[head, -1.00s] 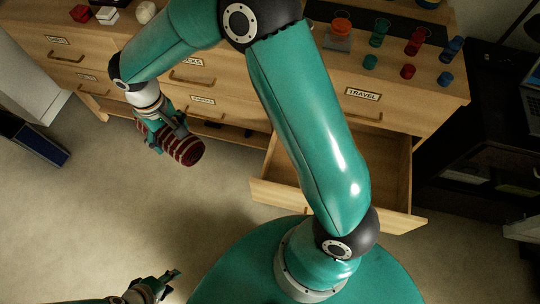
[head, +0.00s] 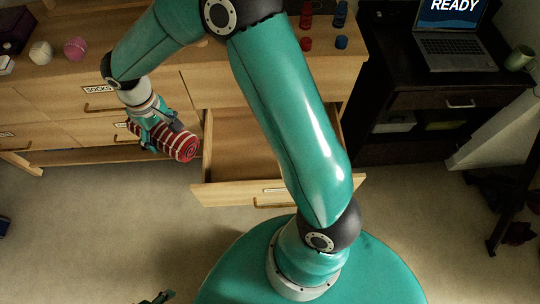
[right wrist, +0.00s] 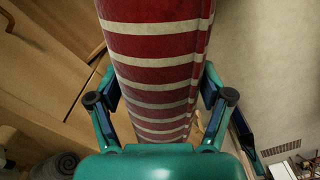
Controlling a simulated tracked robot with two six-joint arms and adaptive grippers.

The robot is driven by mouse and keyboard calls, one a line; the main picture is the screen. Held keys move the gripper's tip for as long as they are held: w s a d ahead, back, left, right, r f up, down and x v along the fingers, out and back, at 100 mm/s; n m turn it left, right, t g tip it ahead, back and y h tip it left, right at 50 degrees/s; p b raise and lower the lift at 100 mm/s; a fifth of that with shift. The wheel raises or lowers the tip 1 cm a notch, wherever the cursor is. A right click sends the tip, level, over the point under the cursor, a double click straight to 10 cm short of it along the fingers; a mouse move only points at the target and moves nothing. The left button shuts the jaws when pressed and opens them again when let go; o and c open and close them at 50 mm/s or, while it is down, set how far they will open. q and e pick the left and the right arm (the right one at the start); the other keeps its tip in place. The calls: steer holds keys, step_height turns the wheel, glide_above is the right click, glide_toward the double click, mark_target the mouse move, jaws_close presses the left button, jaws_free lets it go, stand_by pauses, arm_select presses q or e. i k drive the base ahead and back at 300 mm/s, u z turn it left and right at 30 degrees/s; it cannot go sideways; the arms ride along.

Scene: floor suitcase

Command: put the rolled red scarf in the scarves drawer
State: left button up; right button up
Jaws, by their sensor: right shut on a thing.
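The rolled red scarf with white stripes (head: 182,146) is held crosswise in my right gripper (head: 160,134), clear of the floor and just left of the open drawer. In the right wrist view the scarf (right wrist: 160,70) fills the space between the two fingers. A lower drawer (head: 222,193) of the wooden dresser is pulled out, and the part I see inside looks empty. My right arm hides part of it, and the small label on its front is unreadable. My left gripper (head: 158,298) barely shows at the bottom edge; its fingers are mostly out of frame.
The dresser has closed drawers at left, one labelled SOCKS (head: 98,90). A dark desk (head: 400,95) with a laptop (head: 450,40) stands right. The floor before the drawer is clear.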

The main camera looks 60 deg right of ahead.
mark_target(274, 160)
steer(key=z, duration=0.7)
steer(key=i, duration=0.6)
steer(key=u, duration=0.15)
steer(key=k, duration=0.55)
steer(key=z, duration=0.3)
